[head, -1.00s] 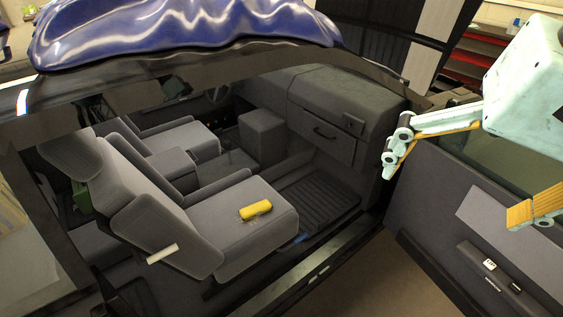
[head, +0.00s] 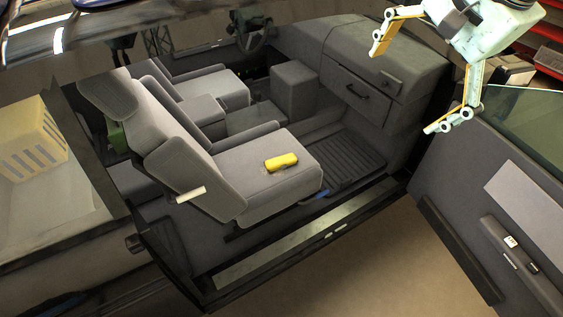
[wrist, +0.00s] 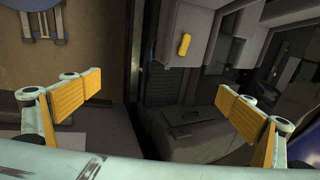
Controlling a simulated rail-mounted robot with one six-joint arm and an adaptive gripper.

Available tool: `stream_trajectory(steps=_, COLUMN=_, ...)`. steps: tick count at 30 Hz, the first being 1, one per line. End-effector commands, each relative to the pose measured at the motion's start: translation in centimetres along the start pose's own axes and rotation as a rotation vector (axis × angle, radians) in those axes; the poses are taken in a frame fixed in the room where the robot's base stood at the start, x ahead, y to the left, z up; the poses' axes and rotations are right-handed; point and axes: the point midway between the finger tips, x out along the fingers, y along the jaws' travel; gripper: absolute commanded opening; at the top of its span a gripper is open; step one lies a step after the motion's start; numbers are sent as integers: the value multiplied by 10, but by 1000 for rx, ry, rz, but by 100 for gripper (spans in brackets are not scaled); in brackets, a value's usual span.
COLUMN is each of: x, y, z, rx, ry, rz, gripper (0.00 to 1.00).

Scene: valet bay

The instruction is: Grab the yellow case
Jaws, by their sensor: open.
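The yellow case (head: 281,162) lies on the front part of the near grey car seat (head: 240,178). In the wrist view the yellow case (wrist: 184,44) shows above the gap between my fingers, well beyond them. My gripper (head: 408,82) is open and empty at the upper right of the head view, in front of the dashboard and door side. Its two fingers stand wide apart in the wrist view (wrist: 158,97). Nothing hides the case in either view.
The open car door (head: 480,200) stands at the right, with the sill (head: 310,240) below the seat. The dashboard with glove box (head: 358,95) lies beyond the ribbed floor mat (head: 345,160). The seat back (head: 150,135) rises left of the case. The doorway is free.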

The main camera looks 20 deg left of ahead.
Motion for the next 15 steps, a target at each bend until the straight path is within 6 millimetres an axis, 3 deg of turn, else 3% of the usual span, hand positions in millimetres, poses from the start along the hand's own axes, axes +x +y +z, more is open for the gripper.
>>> stream_trajectory(steps=15, x=88, y=-81, z=-21, rx=279, ry=-47, rz=-30, gripper=100)
